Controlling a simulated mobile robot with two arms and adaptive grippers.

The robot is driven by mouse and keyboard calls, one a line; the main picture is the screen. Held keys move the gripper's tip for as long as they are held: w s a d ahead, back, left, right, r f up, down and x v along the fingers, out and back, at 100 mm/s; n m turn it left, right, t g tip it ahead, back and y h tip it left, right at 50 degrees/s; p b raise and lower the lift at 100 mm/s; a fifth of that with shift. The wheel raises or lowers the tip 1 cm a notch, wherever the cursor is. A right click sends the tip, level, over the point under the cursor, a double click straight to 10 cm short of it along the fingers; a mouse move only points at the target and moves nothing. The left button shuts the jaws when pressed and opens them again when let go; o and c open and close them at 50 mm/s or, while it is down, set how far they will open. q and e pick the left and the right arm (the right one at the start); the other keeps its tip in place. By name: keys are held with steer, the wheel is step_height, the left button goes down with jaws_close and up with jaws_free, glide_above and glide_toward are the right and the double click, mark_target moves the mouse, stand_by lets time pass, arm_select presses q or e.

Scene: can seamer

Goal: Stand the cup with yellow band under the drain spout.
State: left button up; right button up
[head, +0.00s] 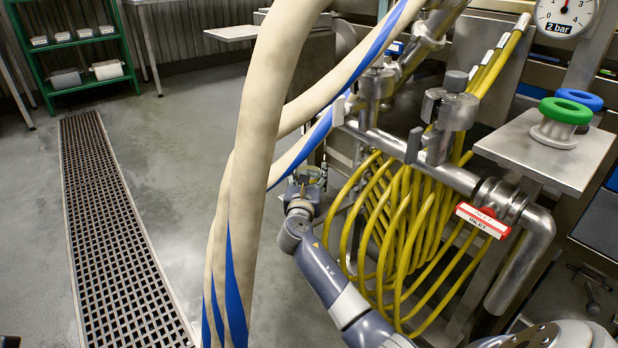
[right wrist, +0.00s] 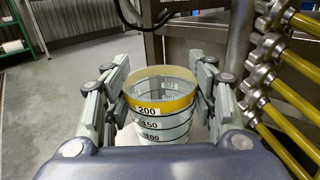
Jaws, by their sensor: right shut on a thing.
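The cup with yellow band (right wrist: 160,108) is clear, with dark measuring rings and numbers. It stands between the fingers of my right gripper (right wrist: 163,82) in the right wrist view, and the gripper is shut on it. Its open rim is at the top. In the head view my right gripper (head: 306,184) is low, just right of the thick hoses and left of the yellow tubes. I cannot tell for sure which outlet is the drain spout. My left gripper is not in view.
Thick cream-and-blue hoses (head: 250,150) hang in front of the gripper's left side. Yellow tubes (head: 400,220) loop below a steel pipe with valves (head: 450,108). The floor by the grating (head: 110,220) is clear.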

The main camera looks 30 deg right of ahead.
steer(key=shift+f, duration=0.1)
steer(key=o, duration=1)
